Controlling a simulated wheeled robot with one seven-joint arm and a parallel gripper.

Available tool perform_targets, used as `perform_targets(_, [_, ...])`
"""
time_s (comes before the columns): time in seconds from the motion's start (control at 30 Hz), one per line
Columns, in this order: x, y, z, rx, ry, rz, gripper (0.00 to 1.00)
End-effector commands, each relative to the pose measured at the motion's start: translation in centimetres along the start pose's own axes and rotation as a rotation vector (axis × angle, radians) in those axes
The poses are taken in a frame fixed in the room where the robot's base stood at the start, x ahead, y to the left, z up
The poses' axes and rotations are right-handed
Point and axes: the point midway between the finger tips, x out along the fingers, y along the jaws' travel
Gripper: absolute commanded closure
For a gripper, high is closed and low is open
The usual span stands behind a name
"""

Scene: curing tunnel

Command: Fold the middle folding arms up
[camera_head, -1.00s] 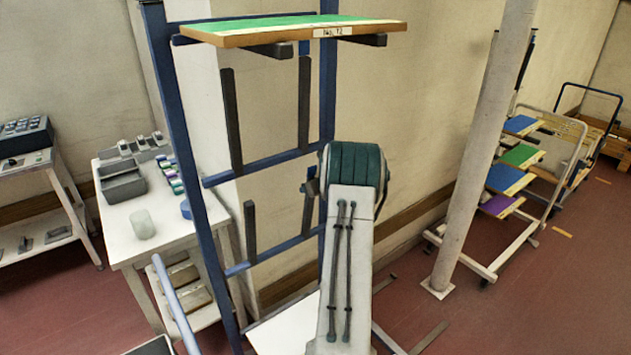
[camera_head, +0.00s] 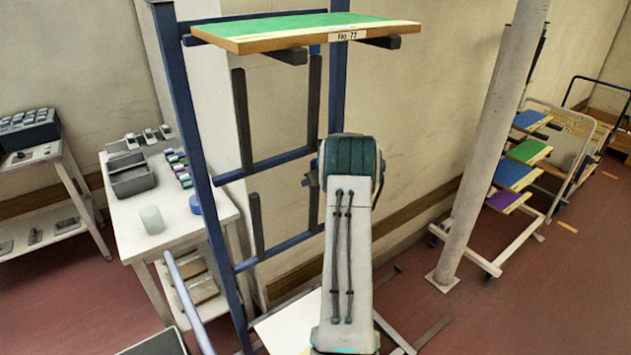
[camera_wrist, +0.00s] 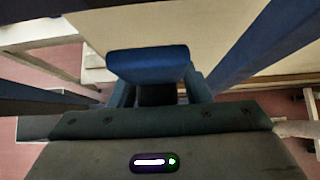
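A blue rack (camera_head: 195,150) stands ahead of me in the head view. Its middle folding arms, a left one (camera_head: 242,118) and a right one (camera_head: 314,105), are dark bars standing upright above a blue crossbar (camera_head: 270,163). A lower pair (camera_head: 257,225) also stands upright. My gripper is mostly hidden behind my arm in the head view.
A white table (camera_head: 150,235) with a grey bin (camera_head: 130,178) and a cup (camera_head: 152,219) stands left of the rack. A pale pillar (camera_head: 490,150) and a cart with coloured boards (camera_head: 525,152) are at the right. Red floor is open between pillar and rack.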

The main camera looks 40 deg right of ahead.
Motion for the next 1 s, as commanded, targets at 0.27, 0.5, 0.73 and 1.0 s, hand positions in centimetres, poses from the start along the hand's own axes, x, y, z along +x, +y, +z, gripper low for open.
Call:
perform_targets(0.27, [0.0,-0.1,-0.2,0.002,0.003,0.001,0.53])
perform_targets(0.5, [-1.6,-0.1,-0.3,0.002,0.002,0.000,0.53])
perform_targets(0.73, [-5.4,-0.1,-0.3,0.001,0.001,0.000,0.53])
perform_targets(1.0, [-10.4,-0.1,-0.2,0.000,0.001,-0.001,0.53])
